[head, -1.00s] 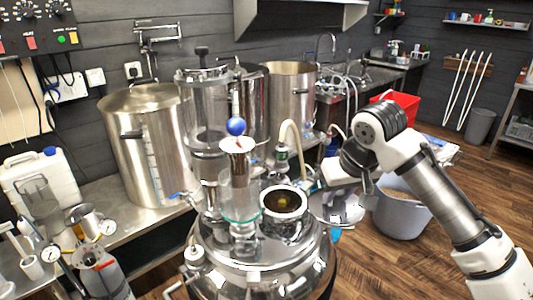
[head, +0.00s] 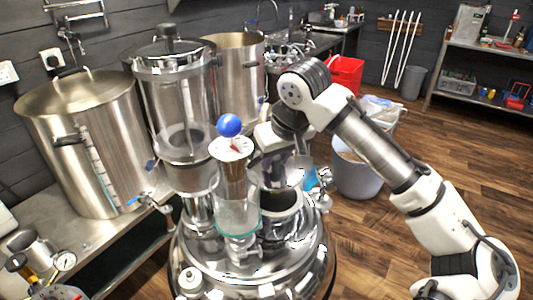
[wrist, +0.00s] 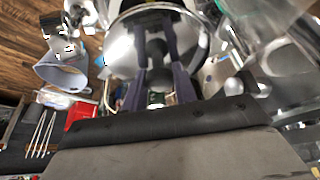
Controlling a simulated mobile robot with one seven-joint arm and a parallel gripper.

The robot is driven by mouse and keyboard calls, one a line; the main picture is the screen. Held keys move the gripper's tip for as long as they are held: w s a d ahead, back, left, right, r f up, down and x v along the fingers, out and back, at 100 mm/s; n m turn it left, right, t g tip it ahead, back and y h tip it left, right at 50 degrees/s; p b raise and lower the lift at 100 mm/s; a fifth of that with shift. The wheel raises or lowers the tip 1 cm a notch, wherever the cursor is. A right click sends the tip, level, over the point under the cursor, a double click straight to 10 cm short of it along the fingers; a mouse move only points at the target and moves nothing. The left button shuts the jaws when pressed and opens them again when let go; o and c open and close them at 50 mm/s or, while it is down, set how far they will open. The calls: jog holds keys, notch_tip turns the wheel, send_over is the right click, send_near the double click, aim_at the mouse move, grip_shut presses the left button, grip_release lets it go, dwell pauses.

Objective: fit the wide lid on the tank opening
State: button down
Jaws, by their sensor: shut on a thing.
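The tank (head: 255,262) is a shiny steel vessel with a domed top at the bottom centre of the head view. Its opening (head: 281,203) is a short, wide steel neck, dark inside. The wide lid (head: 275,175) is shiny steel and hangs just above the opening, hiding its far part. Whether they touch is hard to tell. In the wrist view the lid (wrist: 121,55) is a bright disc beyond the fingers. My gripper (wrist: 158,60) is shut on the lid's dark handle. In the head view the fingertips are mostly hidden by the hand.
A glass column with a blue ball (head: 229,125) stands on the tank, close left of the lid. A taller glass cylinder (head: 172,100) and a steel pot (head: 85,135) stand behind left. A grey tub (head: 357,178) is on the floor at right; open floor lies nearer.

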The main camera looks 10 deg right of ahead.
aim_at(279, 173)
jog(key=shift+s+d+f+b, duration=0.1)
jog(key=shift+f+b, duration=0.6)
jog(key=shift+f, duration=0.2)
jog(key=shift+f+b, duration=1.65)
jog(key=shift+f, duration=0.35)
jog(key=shift+r+p, duration=0.1)
jog(key=shift+p, duration=0.25)
jog(key=shift+f+b, duration=0.45)
jog(key=shift+f, duration=0.2)
jog(key=c, duration=1.4)
grip_release()
jog(key=shift+s, duration=0.1)
